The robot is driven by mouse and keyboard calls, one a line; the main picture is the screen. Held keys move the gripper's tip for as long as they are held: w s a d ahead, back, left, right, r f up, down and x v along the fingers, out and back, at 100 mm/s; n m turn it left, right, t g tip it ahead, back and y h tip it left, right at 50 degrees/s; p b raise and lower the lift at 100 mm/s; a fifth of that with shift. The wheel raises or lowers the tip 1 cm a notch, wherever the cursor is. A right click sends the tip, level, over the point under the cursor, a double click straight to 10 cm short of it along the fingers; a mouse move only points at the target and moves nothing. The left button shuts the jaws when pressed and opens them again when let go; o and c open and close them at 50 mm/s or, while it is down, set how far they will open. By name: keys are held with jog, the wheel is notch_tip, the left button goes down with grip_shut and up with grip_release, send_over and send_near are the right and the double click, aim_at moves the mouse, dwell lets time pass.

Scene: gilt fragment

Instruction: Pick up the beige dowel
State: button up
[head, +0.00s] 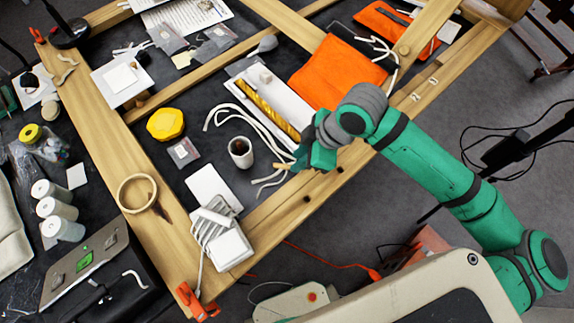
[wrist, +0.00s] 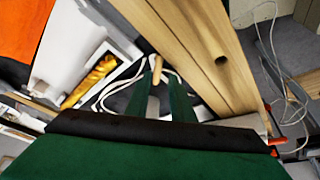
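The beige dowel (wrist: 156,69) is a short, light wooden piece between the tips of my two green fingers in the wrist view. My gripper (wrist: 158,80) appears shut on it, one finger against each side. In the head view, my green gripper (head: 298,160) is over the near edge of the wooden frame, with a small beige end of the dowel (head: 284,166) sticking out to its left. The rest of the dowel is hidden by the fingers there. I cannot tell how high it is above the surface.
White cables (head: 262,140) lie beside my gripper. A dark-filled white cup (head: 241,152), a white tray (head: 262,112) with a yellow object and an orange cloth (head: 337,72) are close by. Wooden beams (head: 325,188) border the dark surface. A yellow block (head: 165,124) lies farther left.

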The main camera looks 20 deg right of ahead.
aim_at(289, 166)
jog(key=x, duration=0.4)
jog(key=shift+w+f, duration=0.2)
jog(key=shift+f, duration=0.2)
jog(key=shift+w, duration=0.1)
grip_shut()
jog(key=shift+r, duration=0.1)
